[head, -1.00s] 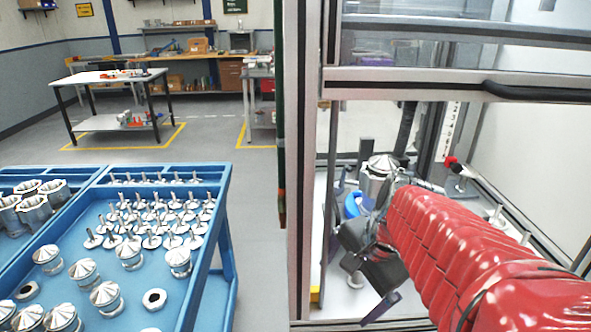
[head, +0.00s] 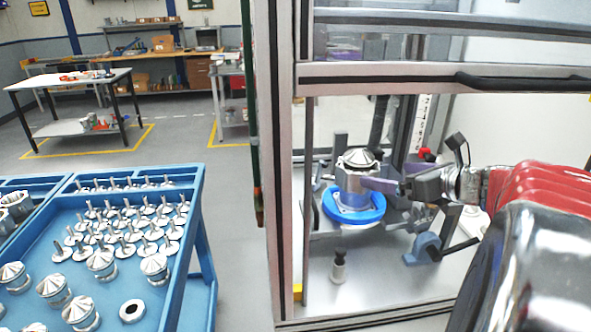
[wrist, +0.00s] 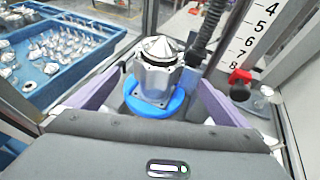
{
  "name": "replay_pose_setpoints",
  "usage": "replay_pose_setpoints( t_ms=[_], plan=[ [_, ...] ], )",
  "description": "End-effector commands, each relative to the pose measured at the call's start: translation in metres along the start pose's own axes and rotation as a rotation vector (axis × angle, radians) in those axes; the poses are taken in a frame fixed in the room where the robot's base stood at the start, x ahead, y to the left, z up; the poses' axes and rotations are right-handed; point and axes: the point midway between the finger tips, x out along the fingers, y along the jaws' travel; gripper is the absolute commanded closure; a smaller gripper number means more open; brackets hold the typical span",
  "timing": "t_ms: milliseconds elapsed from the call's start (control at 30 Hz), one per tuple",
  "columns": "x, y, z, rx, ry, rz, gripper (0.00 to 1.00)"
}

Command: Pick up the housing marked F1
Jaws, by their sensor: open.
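A silver machined housing with a cone-shaped top (head: 352,188) stands upright in a blue ring-shaped holder (head: 368,217) inside the framed enclosure. No F1 mark is legible on it. The housing shows in the middle of the wrist view (wrist: 155,72), with the blue holder (wrist: 170,112) around its base. My gripper (head: 376,184) reaches in from the right at the housing's height. In the wrist view my gripper (wrist: 160,80) is open, with one purple finger on each side of the housing. Whether either finger touches it, I cannot tell.
The enclosure's metal post (head: 282,180) stands left of the holder. A blue clamp (head: 428,246) and a small post (head: 338,267) stand on the enclosure floor. A blue cart (head: 195,225) with housings and stemmed parts stands outside on the left.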

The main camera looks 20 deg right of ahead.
Motion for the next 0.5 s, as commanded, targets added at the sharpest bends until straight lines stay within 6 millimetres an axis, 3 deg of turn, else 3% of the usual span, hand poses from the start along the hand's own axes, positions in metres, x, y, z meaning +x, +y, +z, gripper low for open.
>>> replay_pose_setpoints(
  t_ms=[333,500],
  plan=[
    [0.003,0.001,0.0,-0.001,0.0,0.004,0.0],
    [0.018,0.002,0.0,-0.003,0.001,0.007,0.0]
  ],
)
